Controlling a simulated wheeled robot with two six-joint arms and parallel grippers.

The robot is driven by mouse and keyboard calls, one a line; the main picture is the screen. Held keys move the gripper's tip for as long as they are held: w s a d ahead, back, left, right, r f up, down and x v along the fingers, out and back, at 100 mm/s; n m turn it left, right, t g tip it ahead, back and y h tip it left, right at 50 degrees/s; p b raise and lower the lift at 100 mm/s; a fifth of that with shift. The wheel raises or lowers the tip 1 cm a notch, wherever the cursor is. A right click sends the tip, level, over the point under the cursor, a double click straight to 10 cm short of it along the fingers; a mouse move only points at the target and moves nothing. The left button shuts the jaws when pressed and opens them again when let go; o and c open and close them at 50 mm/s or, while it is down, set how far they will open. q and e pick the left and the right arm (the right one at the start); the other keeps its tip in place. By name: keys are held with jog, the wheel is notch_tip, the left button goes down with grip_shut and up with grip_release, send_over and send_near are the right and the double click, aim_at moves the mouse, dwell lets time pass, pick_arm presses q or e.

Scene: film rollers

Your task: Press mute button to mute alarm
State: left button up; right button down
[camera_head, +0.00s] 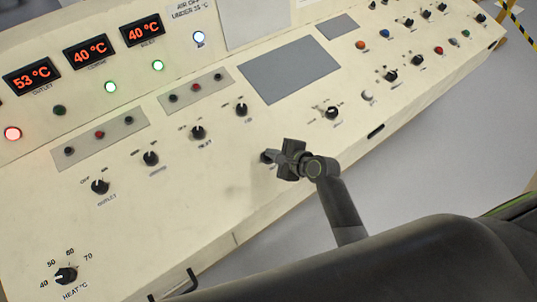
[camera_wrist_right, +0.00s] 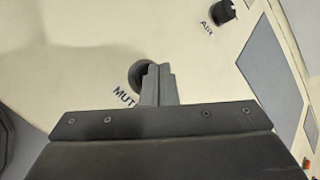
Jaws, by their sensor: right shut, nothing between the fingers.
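The mute button (camera_wrist_right: 137,75) is a dark round knob on the cream panel in the right wrist view. A partly covered label reading "MUT" (camera_wrist_right: 123,98) is beside it. My right gripper (camera_wrist_right: 158,68) is shut and empty, with its fingertips overlapping the button's right side. In the head view my right gripper (camera_head: 270,157) points down at the panel's front part, its tips at or very near the surface. It hides most of the button there. I cannot tell whether the tips touch or press the button. My left gripper is not in view.
The cream control panel (camera_head: 190,230) carries several black knobs, such as the air knob (camera_wrist_right: 222,12), and a grey screen (camera_head: 290,70). Red displays (camera_head: 88,51) and a lit red lamp (camera_head: 12,133) are at upper left. Grey floor (camera_head: 430,150) lies beyond the panel's front edge.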

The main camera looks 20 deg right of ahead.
jog(key=shift+w+f, duration=0.1)
jog(key=shift+f, duration=0.35)
dwell(0.5)
jog(key=shift+s+r+p, duration=0.2)
jog(key=shift+r+p, duration=0.7)
jog(key=shift+p, duration=0.1)
jog(key=r+p, duration=0.1)
jog(key=p, duration=0.1)
jog(key=r+p, duration=0.2)
jog(key=s+r+p, duration=0.1)
jog(key=shift+d+r+p, duration=0.25)
jog(key=shift+r+p, duration=0.15)
dwell(0.5)
